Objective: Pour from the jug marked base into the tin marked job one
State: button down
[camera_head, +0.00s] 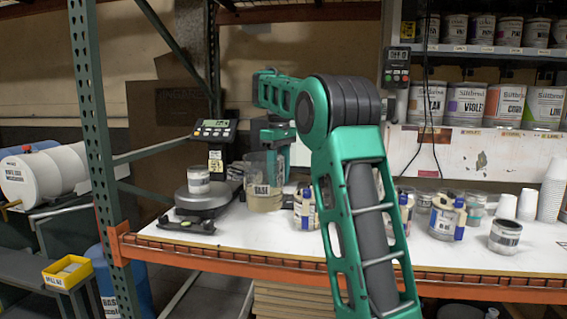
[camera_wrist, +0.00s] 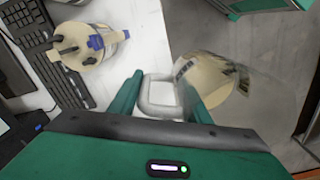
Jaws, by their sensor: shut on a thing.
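A clear jug (camera_head: 264,195) with pale cream liquid and a dark label stands upright, just right of the scale in the head view. Its label is too small to read. My gripper (camera_head: 282,163) is at the jug's right side. In the wrist view my gripper (camera_wrist: 158,95) is shut on the jug's pale handle, and the jug (camera_wrist: 235,95) shows to the right of the fingers. A small labelled tin (camera_head: 198,180) stands on the scale, left of the jug and apart from it. I cannot read whether it is the job one tin.
The scale (camera_head: 203,201) has a lit display (camera_head: 214,130) behind it. Tins with blue parts (camera_head: 445,217) and another tin (camera_head: 505,236) stand to the right on the white bench (camera_head: 265,236). A green rack post (camera_head: 92,130) rises at the left. A keyboard (camera_wrist: 35,50) shows in the wrist view.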

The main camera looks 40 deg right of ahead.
jog(key=a+f+m, duration=0.1)
jog(key=a+f, duration=0.5)
jog(key=f, duration=0.6)
jog(key=a+f+m, duration=0.1)
jog(key=a+f, duration=0.6)
jog(key=f, duration=0.5)
jog(key=a+f+m, duration=0.2)
jog(key=a+f, duration=0.5)
jog(key=f, duration=0.5)
jog(key=shift+w, duration=0.45)
jog(key=shift+d, duration=0.1)
